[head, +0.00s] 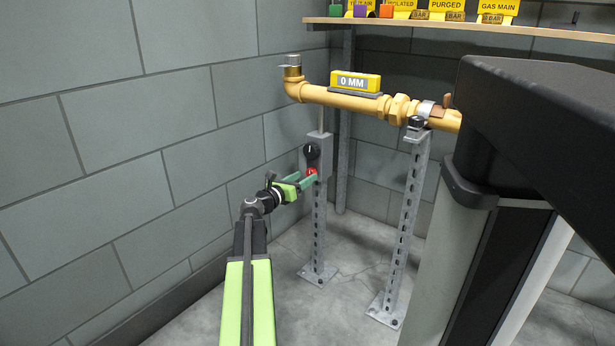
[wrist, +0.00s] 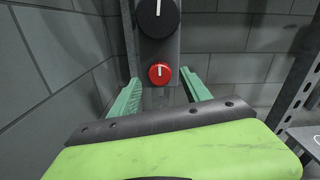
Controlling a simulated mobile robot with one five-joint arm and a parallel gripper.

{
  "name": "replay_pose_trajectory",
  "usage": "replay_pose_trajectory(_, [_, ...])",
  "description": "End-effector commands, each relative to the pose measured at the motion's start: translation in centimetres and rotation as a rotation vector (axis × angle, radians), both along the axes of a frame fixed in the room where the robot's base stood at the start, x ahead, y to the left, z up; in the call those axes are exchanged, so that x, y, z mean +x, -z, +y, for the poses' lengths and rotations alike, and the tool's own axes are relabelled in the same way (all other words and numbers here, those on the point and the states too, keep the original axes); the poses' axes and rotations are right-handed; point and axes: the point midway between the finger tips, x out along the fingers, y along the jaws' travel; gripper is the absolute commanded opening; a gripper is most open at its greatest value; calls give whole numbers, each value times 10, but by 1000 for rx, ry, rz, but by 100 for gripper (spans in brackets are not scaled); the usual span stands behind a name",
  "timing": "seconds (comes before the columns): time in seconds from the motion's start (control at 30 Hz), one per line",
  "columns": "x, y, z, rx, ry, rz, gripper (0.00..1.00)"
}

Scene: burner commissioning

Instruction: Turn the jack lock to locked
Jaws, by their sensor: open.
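A grey control box (head: 316,160) on a slotted post carries a black dial (head: 311,151) and a smaller red knob (head: 311,171) below it. In the wrist view the black dial (wrist: 158,14) and the red knob (wrist: 160,73) both have a white mark pointing about straight up. No label tells which is the jack lock. My gripper (head: 303,180) is at the box, level with the red knob. In the wrist view its green fingers (wrist: 160,78) are open, one to each side of the red knob, with gaps showing. I cannot tell whether the tips reach past its face.
A yellow gas pipe (head: 345,98) runs above, with a "0 MM" display (head: 356,82) on it. A second slotted post (head: 406,222) stands to the right. A block wall (head: 130,130) is close on the left. A shelf (head: 460,27) with yellow signs is at the back.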

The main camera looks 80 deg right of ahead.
Motion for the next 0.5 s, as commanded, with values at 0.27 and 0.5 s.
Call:
replay_pose_trajectory(0.27, [-13,0,-23,0,0,0,56])
replay_pose_trajectory(0.5, [-13,0,-23,0,1,0,54])
